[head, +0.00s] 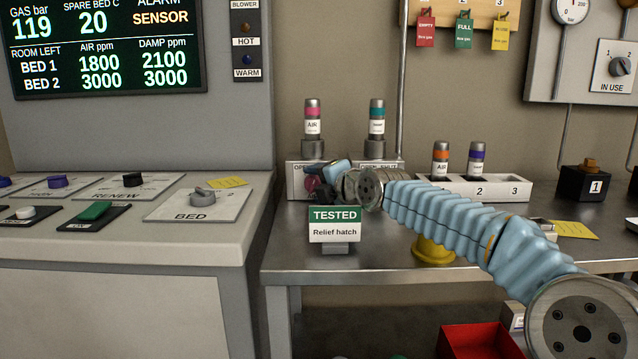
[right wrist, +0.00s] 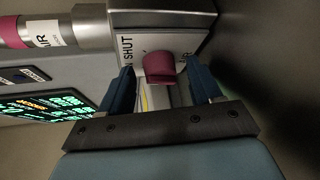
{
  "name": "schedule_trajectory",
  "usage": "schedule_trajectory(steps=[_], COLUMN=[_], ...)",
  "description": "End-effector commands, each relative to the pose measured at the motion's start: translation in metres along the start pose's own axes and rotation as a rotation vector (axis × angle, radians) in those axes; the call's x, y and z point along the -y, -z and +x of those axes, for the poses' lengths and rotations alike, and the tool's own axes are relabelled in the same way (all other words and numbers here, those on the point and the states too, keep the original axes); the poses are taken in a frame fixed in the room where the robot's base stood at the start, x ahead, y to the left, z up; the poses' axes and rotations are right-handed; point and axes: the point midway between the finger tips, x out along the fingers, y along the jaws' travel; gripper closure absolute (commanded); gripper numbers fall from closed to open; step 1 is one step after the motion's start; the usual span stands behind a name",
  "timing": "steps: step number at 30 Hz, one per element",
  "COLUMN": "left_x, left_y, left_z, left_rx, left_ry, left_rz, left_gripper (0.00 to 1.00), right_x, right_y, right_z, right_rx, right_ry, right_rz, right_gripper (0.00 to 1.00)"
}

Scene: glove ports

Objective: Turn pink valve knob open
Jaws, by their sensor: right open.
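The pink valve knob (head: 313,183) is on the front of a grey valve box (head: 295,168) on the bench, below a pink-banded AIR canister (head: 312,124). In the head view my right gripper partly hides it. In the right wrist view the pink knob (right wrist: 159,67) lies between the tips of the two blue fingers, with a visible gap on each side. The word SHUT shows beside it; the opposite label is partly covered. My right gripper (head: 326,180) is open at the knob, its fingers (right wrist: 160,78) apart. My left gripper is out of view.
A TESTED Relief hatch sign (head: 335,224) stands just in front of my right gripper. A white rack (head: 505,187) with two canisters is to the right. A control console (head: 120,240) fills the left.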

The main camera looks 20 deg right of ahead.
Motion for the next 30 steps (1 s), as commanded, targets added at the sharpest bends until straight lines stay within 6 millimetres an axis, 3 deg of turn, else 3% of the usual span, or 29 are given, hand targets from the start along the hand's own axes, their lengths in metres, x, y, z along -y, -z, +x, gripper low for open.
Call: schedule_trajectory(steps=[2,13,23,30], left_x=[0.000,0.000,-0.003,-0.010], left_y=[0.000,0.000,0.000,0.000], left_z=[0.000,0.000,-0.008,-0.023], left_rx=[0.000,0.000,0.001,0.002], left_ry=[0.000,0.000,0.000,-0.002], left_rz=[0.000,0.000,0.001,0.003], left_gripper=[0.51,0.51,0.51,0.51], right_x=[0.000,0.000,-0.003,-0.007], right_y=[0.000,0.000,0.001,0.002], right_z=[0.000,0.000,-0.001,0.000], right_rx=[0.000,0.000,0.002,0.012], right_ry=[0.000,0.001,0.031,0.117], right_rz=[0.000,0.000,-0.045,-0.175], right_gripper=[0.36,0.91,0.91,0.92])
